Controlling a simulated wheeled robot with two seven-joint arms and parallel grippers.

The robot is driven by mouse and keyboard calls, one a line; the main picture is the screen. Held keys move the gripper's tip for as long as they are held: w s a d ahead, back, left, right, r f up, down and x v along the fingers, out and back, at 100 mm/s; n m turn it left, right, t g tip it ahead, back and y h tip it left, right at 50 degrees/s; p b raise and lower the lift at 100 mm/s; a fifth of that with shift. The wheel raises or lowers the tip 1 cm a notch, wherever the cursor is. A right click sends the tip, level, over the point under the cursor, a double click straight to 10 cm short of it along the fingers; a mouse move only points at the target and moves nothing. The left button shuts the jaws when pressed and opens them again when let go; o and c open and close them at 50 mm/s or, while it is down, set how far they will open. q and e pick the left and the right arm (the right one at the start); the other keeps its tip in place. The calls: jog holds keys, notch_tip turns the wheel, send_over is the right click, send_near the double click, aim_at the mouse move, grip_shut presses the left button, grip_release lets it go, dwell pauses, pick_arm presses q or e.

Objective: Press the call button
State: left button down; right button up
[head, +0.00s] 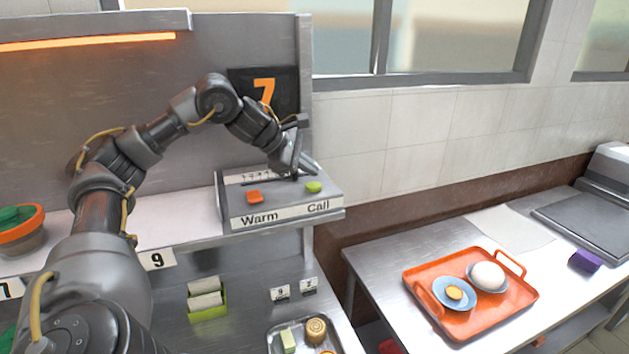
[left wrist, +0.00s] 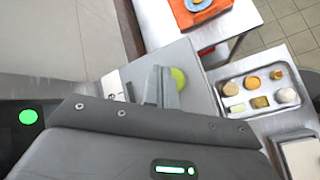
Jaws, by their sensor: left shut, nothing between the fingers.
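The control box (head: 285,202) sits on the shelf, with an orange button above the word Warm and a green button above the word Call. The green call button (head: 314,187) is at its right end, and it also shows in the left wrist view (left wrist: 180,78), partly behind the fingers. My left gripper (head: 306,171) is shut and empty, its fingertips just above and behind the call button. I cannot tell whether they touch it. In the left wrist view the shut fingers (left wrist: 160,88) point toward the box beside the button.
The orange Warm button (head: 254,197) is left of the call button. A display showing 7 (head: 264,92) stands behind my arm. An orange tray (head: 472,323) with two dishes lies on the right table. A metal tray of food (left wrist: 258,92) is lower down.

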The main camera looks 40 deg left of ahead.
aim_at(309, 185)
pick_arm(q)
jog(key=shift+r+p, duration=1.55)
jog(key=shift+r, duration=0.65)
